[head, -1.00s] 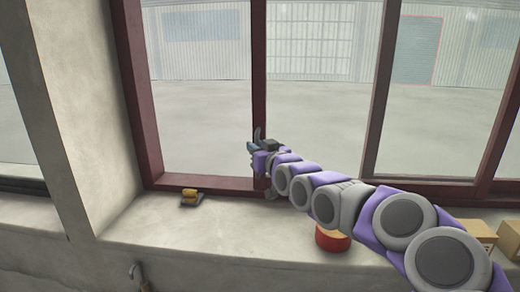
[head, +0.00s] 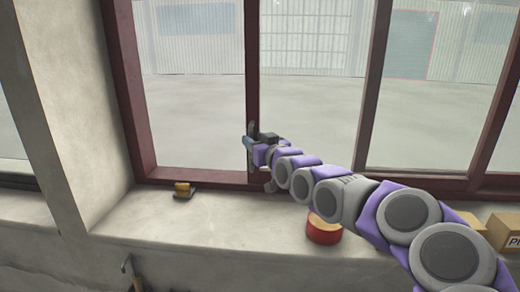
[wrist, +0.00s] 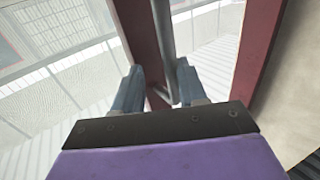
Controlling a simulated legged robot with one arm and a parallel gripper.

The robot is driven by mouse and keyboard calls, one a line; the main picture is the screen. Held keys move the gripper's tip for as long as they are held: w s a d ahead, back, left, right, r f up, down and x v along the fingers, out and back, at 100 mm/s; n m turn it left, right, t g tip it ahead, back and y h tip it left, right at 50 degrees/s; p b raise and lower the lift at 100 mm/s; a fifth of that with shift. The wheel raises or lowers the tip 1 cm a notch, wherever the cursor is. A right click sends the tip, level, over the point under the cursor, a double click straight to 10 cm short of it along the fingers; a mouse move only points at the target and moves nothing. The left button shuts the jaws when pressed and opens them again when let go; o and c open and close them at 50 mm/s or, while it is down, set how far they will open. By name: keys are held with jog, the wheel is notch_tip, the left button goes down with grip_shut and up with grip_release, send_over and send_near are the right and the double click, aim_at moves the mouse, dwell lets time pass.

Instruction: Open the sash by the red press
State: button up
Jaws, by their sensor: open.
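The window with dark red frames fills the head view. Its left sash has a dark red upright stile (head: 252,90) near the middle of the picture. My gripper (head: 250,138) is at this stile, low on the window. In the wrist view my gripper (wrist: 158,88) has its two blue-grey fingers apart. A grey upright bar handle (wrist: 166,50) runs down between the fingers, beside the red stile (wrist: 140,45). I cannot tell whether a finger touches the bar. The red press is not in view.
A concrete sill (head: 210,215) runs below the window. On it are a small yellow-and-dark object (head: 184,190), a red round tin (head: 323,230) under my arm, and cardboard boxes (head: 504,230) at the right. A thick wall pillar (head: 75,120) stands at the left.

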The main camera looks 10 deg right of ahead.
jog(key=a+b+v, duration=0.1)
jog(key=b+v, duration=0.3)
jog(key=v, duration=1.2)
jog(key=shift+s, duration=0.5)
jog(key=shift+a, duration=0.1)
jog(key=shift+f, duration=0.1)
